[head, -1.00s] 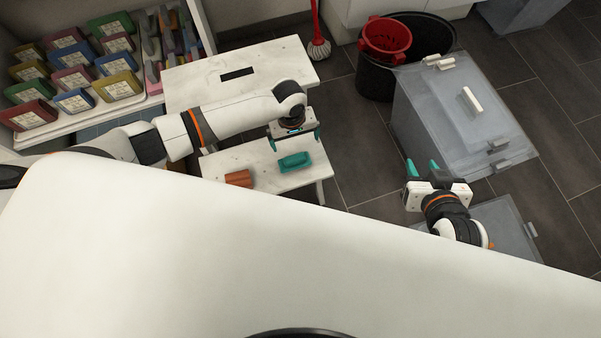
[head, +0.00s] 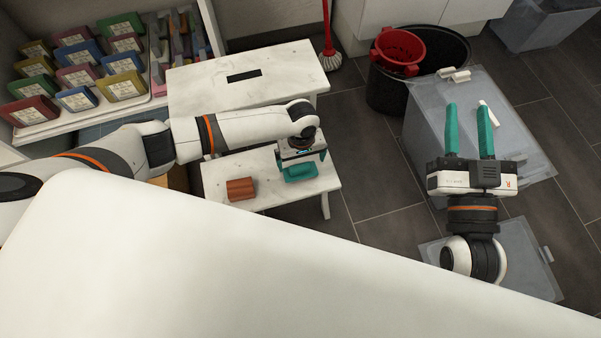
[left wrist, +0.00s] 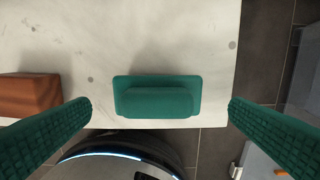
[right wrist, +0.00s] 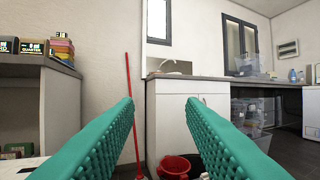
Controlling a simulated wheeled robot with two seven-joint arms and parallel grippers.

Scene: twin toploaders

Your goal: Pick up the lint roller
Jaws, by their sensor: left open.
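No thing in view is plainly a lint roller. A teal block with a flat base and a raised bar-like top (head: 300,173) lies on the lower step of the white stool, under my left gripper (head: 302,158). It also shows in the left wrist view (left wrist: 157,100), between the open fingers and apart from both. My left gripper is open and empty above it, partly hiding it in the head view. My right gripper (head: 468,108) is open and empty, over the grey translucent bin at the right, its fingers pointing away from me.
An orange-brown block (head: 241,189) lies on the lower step, left of the teal block. The white stool (head: 200,85) stands beside a shelf of coloured boxes (head: 75,77). A black bucket (head: 388,97) with a red insert (head: 400,50) and the lidded bin (head: 530,150) stand right.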

